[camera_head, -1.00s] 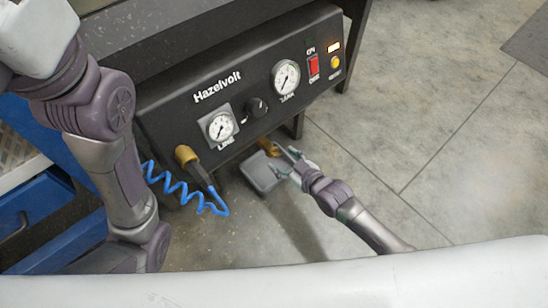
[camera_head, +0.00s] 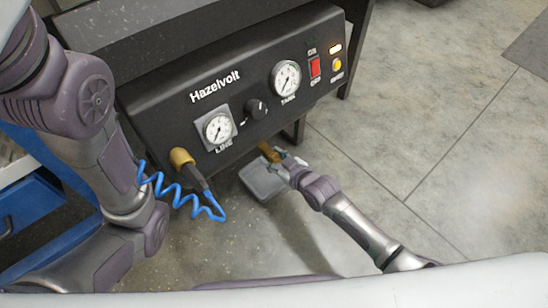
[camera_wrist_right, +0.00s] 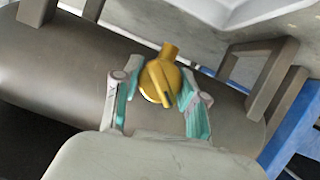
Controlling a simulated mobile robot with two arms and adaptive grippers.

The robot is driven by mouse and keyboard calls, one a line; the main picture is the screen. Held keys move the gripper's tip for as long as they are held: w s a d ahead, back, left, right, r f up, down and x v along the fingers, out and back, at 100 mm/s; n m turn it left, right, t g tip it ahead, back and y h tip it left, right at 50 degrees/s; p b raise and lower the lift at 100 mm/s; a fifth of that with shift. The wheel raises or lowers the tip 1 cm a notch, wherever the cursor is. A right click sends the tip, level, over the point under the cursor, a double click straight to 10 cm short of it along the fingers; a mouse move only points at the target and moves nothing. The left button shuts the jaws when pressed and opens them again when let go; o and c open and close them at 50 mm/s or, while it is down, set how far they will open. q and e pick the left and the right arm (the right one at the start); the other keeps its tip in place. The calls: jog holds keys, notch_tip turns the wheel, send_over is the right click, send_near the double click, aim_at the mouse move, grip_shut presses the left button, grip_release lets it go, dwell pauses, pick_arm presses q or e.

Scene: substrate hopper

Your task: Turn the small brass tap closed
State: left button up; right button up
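The small brass tap (camera_wrist_right: 158,80) shows between the two fingers of my right gripper (camera_wrist_right: 160,112) in the right wrist view. The fingers stand apart on either side of it, with gaps visible, so the gripper is open around the tap. In the head view the tap (camera_head: 266,150) sits under the lower edge of the black Hazelvolt panel, just beyond my right gripper (camera_head: 285,160). My left arm comes in at the left, but its gripper is out of the picture.
The Hazelvolt panel (camera_head: 180,128) carries two gauges, a black knob (camera_head: 255,109) and a red switch (camera_head: 315,67). A brass coupling (camera_head: 181,158) with a coiled blue hose (camera_head: 160,187) hangs at its left. A grey tank (camera_wrist_right: 60,75) lies behind the tap. Floor at right is clear.

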jog(key=shift+c, duration=1.1)
jog(key=shift+m+p, duration=0.35)
jog(key=shift+m, duration=0.05)
jog(key=shift+m+g+y, duration=0.3)
jog(key=shift+m+y, duration=0.2)
jog(key=shift+m, duration=0.1)
jog(key=o, duration=1.2)
jog(key=shift+c, duration=0.2)
jog(key=v, duration=1.2)
